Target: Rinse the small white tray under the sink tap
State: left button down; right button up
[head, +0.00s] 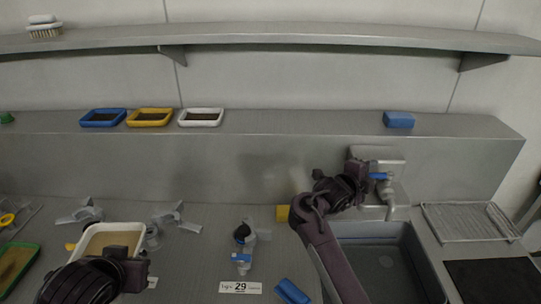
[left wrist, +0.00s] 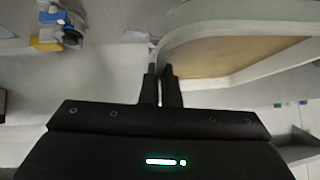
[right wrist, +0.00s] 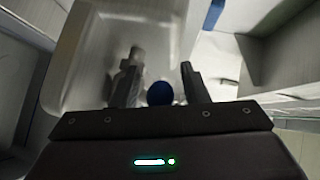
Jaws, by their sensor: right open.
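A small white tray (head: 84,237) with a tan inside is held up at the lower left of the head view. My left gripper (head: 128,252) is shut on its rim; in the left wrist view the fingertips (left wrist: 160,72) pinch the tray's edge (left wrist: 185,32). The sink tap (head: 390,198), with a blue lever (head: 379,176), stands on the wall above the grey sink (head: 385,268). My right gripper (head: 362,172) is open beside the lever. In the right wrist view a dark blue round end (right wrist: 159,93) shows between its spread fingers (right wrist: 160,62). No water is visible.
Blue (head: 103,125), yellow (head: 150,124) and white (head: 200,124) trays with dark contents stand on the ledge, with a blue block (head: 398,120). A wire rack (head: 470,222) lies right of the sink. Several metal fittings and a "29" label (head: 240,287) are on the counter.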

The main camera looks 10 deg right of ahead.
grip_shut()
dwell(0.3)
